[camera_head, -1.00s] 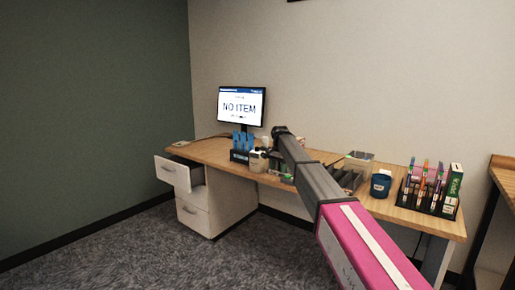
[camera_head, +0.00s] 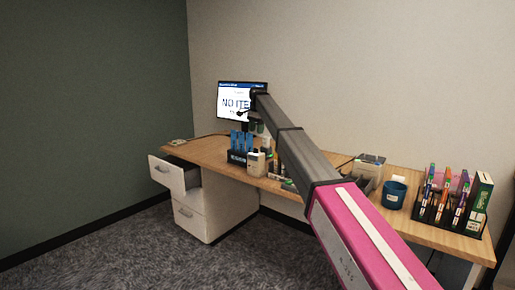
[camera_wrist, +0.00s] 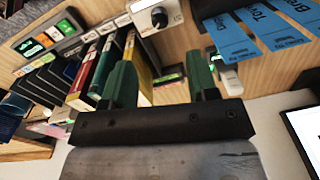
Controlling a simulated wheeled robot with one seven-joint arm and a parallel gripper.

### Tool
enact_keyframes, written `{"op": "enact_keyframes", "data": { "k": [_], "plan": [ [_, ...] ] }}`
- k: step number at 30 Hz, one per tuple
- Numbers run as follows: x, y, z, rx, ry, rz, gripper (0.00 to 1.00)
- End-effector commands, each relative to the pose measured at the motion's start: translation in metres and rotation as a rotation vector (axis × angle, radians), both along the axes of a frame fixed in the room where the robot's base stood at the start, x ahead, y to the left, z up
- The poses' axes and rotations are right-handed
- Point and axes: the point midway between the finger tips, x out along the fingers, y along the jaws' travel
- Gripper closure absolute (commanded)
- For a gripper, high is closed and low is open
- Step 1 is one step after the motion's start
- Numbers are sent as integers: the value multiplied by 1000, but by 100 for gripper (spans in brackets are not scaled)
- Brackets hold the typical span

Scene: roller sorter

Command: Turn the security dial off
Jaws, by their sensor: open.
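The dial (camera_wrist: 160,17) is a round knob with a pale pointer mark on a white box (camera_wrist: 145,22), at the top of the wrist view. A white box (camera_head: 256,162) on the desk in the head view looks like the same unit, but its knob is too small to make out there. My gripper (camera_wrist: 164,78) is open, with two green fingers apart and nothing held between them. The knob lies beyond the fingertips, not touched. In the head view my gripper (camera_head: 252,108) is raised above the desk, in front of the monitor.
The desk (camera_head: 215,150) holds blue labelled strips in a dark holder (camera_head: 240,157), a blue mug (camera_head: 394,193) and a rack of coloured items (camera_head: 440,212). Coloured books (camera_wrist: 95,70) stand by the left finger. A drawer (camera_head: 168,174) is open.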

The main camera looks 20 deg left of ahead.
Motion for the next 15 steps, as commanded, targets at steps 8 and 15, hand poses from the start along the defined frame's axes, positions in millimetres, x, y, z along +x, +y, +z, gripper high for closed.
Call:
{"op": "enact_keyframes", "data": {
  "k": [8,15],
  "plan": [
    [0,0,-25,-1,1,0,46],
    [1,2,-67,-1,1,0,46]
  ]
}}
